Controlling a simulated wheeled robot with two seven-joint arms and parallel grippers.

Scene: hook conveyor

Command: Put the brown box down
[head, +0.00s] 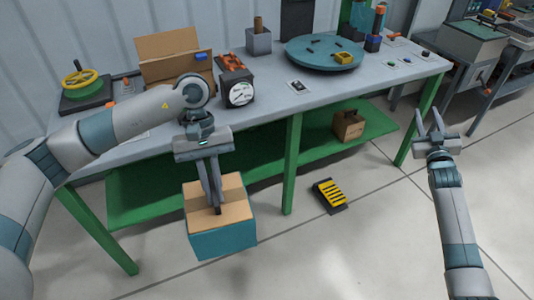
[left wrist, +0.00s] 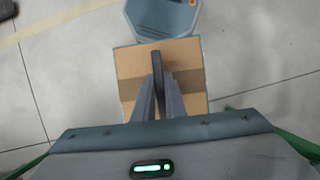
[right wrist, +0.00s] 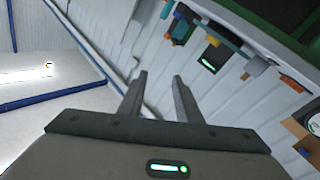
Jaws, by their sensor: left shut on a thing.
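The box (head: 222,237) has a brown cardboard top and teal sides, with a dark upright grip in its middle. It hangs upright from my left gripper (head: 216,205), in front of the table and its green lower shelf. In the left wrist view the brown top (left wrist: 189,52) lies square below the fingers, which are shut on the dark grip (left wrist: 157,66). The underside of the box is hidden. My right gripper (head: 431,115) is open and empty, pointing up beside the table's right end; its spread fingers also show in the right wrist view (right wrist: 160,80).
The grey table (head: 275,110) carries an open carton (head: 170,45), a gauge (head: 238,90) and a teal turntable (head: 325,53). A small brown box (head: 348,126) stands on the green shelf (head: 265,152). A black-and-yellow item (head: 330,194) lies on the floor. Floor around it is clear.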

